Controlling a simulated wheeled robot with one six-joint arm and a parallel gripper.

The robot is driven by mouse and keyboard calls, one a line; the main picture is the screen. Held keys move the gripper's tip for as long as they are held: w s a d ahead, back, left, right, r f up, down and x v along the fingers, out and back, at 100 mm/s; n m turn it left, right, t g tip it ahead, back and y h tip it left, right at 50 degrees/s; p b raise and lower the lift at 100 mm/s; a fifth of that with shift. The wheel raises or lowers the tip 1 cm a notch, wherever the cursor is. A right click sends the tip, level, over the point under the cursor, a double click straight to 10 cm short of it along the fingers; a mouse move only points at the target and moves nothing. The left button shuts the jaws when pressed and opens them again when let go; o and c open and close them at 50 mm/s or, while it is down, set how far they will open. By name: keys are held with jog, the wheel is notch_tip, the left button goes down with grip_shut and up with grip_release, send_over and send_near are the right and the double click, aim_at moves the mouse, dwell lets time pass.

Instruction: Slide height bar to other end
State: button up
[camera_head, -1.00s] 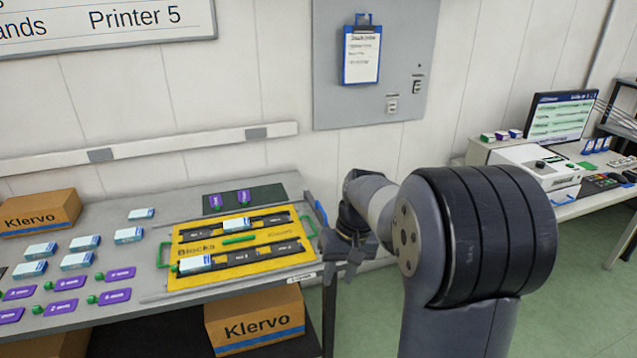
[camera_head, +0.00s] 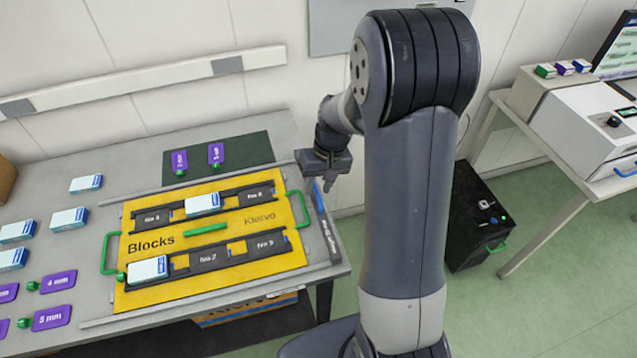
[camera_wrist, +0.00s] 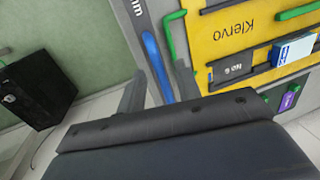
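The height bar (camera_head: 327,228) is a long grey bar with a blue strip and lettering. It lies along the right end of the yellow Blocks board (camera_head: 190,282), beside the board's right green handle. In the wrist view, the bar (camera_wrist: 152,55) runs down between my two fingers. My gripper (camera_head: 328,184) hangs by the far end of the bar in the head view. Its fingers are apart in the wrist view (camera_wrist: 160,85), with nothing seen clamped between them. I cannot tell whether either finger touches the bar.
Ink boxes (camera_head: 203,203) and dark blocks (camera_head: 252,194) sit in the board's rows. A green grip (camera_head: 206,229) lies mid-board. Purple tags (camera_head: 53,315) and boxes lie on the left of the table. A black box (camera_head: 478,235) stands on the floor at right.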

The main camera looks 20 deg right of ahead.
jog(key=shift+w+f, duration=0.15)
jog(key=shift+w, duration=0.05)
jog(key=shift+s, duration=0.1)
jog(key=shift+c, duration=0.2)
grip_shut()
